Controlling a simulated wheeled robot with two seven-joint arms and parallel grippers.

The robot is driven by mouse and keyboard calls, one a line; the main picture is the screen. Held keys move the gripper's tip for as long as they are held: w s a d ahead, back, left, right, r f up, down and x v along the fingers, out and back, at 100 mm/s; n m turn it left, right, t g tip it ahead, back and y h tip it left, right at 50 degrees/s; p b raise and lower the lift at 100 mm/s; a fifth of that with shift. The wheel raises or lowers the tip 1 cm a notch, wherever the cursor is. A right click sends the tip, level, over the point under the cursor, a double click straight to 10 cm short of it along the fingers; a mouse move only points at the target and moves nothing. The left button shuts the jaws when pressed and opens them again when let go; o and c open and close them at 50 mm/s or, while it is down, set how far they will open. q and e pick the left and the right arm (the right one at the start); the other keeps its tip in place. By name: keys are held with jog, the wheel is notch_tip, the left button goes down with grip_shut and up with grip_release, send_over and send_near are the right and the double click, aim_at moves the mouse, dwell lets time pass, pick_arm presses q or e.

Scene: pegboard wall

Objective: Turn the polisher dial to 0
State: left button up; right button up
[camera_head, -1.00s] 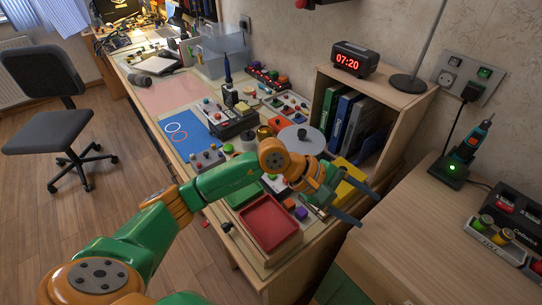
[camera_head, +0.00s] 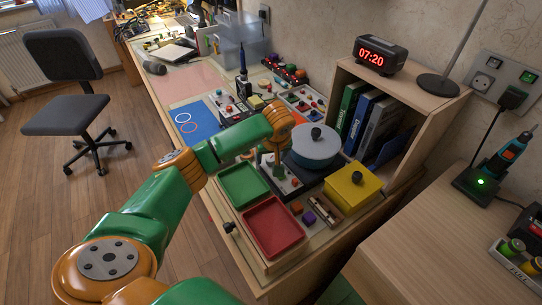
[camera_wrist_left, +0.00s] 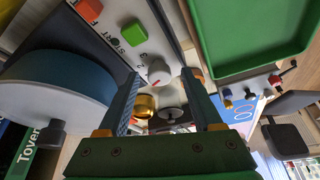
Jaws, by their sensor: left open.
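The polisher (camera_head: 314,148) is a round grey-blue drum with a pale top, beside a panel with controls. In the left wrist view its drum (camera_wrist_left: 50,85) fills the left side. The white dial (camera_wrist_left: 159,72) with a red mark sits on the pale panel, with printed numbers near it. A green button (camera_wrist_left: 134,34) and an orange-red button (camera_wrist_left: 89,10) are farther along the panel. My left gripper (camera_head: 279,174) points down over the panel. In the wrist view its open fingers (camera_wrist_left: 160,84) appear on either side of the dial; contact cannot be told. My right gripper is not in view.
A green tray (camera_head: 221,198) and a red tray (camera_head: 300,240) lie in front of the panel. A yellow box (camera_head: 371,190) with a black knob is to the right. A shelf (camera_head: 405,82) with binders and a clock (camera_head: 385,55) stands behind.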

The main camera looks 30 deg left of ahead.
pick_arm(q)
grip_shut()
jog(key=shift+n, duration=0.4)
jog(key=n+g+b, duration=0.1)
jog(key=n, duration=0.1)
jog(key=n+y, duration=0.1)
jog(key=n, duration=0.1)
jog(key=shift+w+d+n+g+b, duration=0.2)
jog(key=shift+n+g+b, duration=0.1)
jog(key=shift+g+b, duration=0.1)
jog(key=shift+w+n+g+b, duration=0.1)
jog(key=shift+n+g+b, duration=0.7)
jog(key=shift+n, duration=1)
grip_release()
jog(key=shift+a, duration=0.1)
